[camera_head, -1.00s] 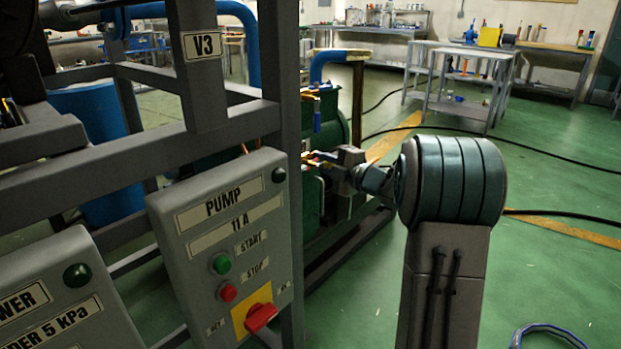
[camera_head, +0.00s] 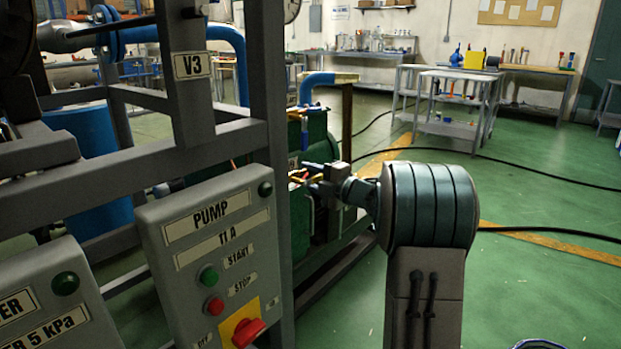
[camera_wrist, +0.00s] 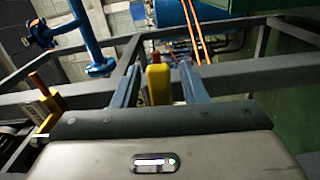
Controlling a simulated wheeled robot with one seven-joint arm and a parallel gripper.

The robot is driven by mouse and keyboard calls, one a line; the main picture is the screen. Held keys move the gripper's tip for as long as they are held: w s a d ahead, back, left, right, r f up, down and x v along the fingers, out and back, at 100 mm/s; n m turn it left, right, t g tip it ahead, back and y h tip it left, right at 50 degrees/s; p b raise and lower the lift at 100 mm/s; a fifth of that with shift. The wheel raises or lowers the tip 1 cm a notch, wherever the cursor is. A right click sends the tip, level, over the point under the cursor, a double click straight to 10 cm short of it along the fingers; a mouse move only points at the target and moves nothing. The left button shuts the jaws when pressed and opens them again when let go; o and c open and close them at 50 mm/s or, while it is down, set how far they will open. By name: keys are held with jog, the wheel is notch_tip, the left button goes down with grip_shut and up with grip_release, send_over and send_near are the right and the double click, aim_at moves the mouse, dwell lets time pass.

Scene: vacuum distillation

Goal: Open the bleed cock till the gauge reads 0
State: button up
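My gripper (camera_wrist: 159,72) shows in the wrist view with its two blue-grey fingers apart. An upright yellow part (camera_wrist: 158,84) with a red-orange top stands between them in the picture, with gaps on both sides. I cannot tell whether it is the bleed cock or how deep it lies between the fingers. In the head view my gripper (camera_head: 298,178) is small, beyond the pump panel, in front of green machinery (camera_head: 322,146). A round pale dial (camera_head: 292,8) is cut off at the top edge. I cannot read it or tell whether it is the gauge.
The grey pump panel (camera_head: 210,245), with green and red buttons and a red switch (camera_head: 248,332), stands left of my arm. A blue valve and pipe (camera_wrist: 88,35) are at upper left in the wrist view. Open green floor lies right.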

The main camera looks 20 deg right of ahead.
jog(key=shift+d, duration=0.1)
jog(key=p+v, duration=0.3)
jog(key=v, duration=1)
jog(key=shift+s, duration=0.4)
jog(key=shift+d+p, duration=0.15)
jog(key=shift+p, duration=0.15)
notch_tip(320, 180, up, 19)
jog(key=s+a+m+g+h+p, duration=0.1)
jog(key=s+a+m+h+p, duration=0.15)
jog(key=m+h+p, duration=1.3)
jog(key=s+a+r+m+g+y+p, duration=0.3)
jog(key=s+a+p, duration=0.4)
jog(key=s+p, duration=0.3)
jog(key=s+a+r+m+g+y+p, duration=0.3)
jog(key=s+a+g+p, duration=0.5)
jog(key=s, duration=0.7)
jog(key=shift+s+a+r+m+p, duration=0.2)
jog(key=shift+r+m+p, duration=0.4)
jog(key=shift+m+p, duration=0.4)
